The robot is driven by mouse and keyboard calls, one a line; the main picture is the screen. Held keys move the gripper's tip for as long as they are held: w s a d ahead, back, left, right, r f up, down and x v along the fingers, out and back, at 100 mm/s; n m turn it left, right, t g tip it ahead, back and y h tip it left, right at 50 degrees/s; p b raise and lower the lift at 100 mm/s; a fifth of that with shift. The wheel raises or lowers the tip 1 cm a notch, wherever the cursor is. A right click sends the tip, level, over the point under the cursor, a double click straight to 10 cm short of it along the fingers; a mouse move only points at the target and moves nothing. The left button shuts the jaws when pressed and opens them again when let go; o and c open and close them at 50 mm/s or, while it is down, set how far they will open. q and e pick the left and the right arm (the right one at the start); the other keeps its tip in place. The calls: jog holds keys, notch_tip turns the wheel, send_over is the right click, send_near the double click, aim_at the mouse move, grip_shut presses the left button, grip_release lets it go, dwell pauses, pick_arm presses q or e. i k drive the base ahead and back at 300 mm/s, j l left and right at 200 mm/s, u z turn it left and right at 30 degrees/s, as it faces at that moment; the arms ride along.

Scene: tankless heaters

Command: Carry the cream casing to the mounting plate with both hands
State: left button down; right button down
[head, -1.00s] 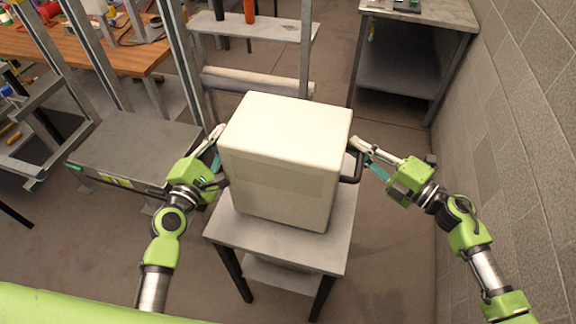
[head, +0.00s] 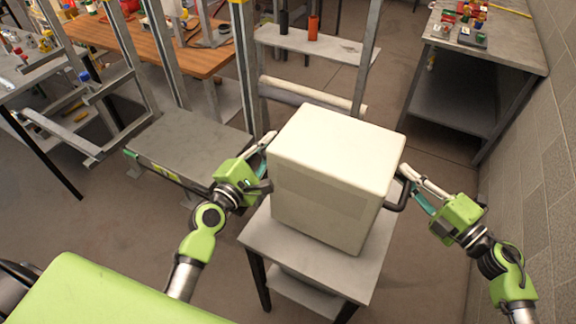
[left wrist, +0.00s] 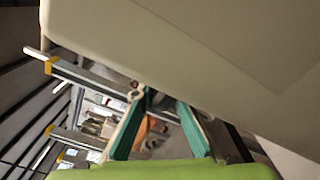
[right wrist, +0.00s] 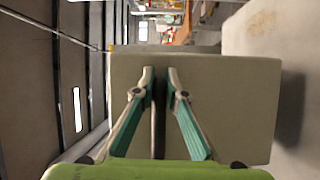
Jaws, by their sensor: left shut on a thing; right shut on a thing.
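The cream casing (head: 335,170) is a large box, upright over a small grey table (head: 290,248); I cannot tell whether it rests on it or hangs just above. My right gripper (head: 408,178) is shut on the black handle (head: 402,196) on the casing's right side. In the right wrist view the dark handle bar (right wrist: 159,125) runs between the fingers. My left gripper (head: 264,160) is shut at the casing's left side, its handle mostly hidden. The casing (left wrist: 215,50) fills the top of the left wrist view. I cannot make out the mounting plate.
A low grey platform (head: 190,145) and metal posts (head: 245,60) stand left and behind. A grey workbench (head: 490,45) stands at the back right beside a block wall (head: 545,150). A wooden table (head: 190,50) is at the back left. Floor (head: 430,140) is open between casing and workbench.

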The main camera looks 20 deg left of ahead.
aim_at(190, 140)
jog(key=i+j, duration=0.1)
jog(key=j, duration=0.45)
jog(key=i+j, duration=0.1)
jog(key=j, duration=0.45)
jog(key=i+j, duration=0.1)
jog(key=j, duration=0.4)
jog(key=i+j, duration=0.1)
jog(key=j, duration=1)
jog(key=i, duration=0.05)
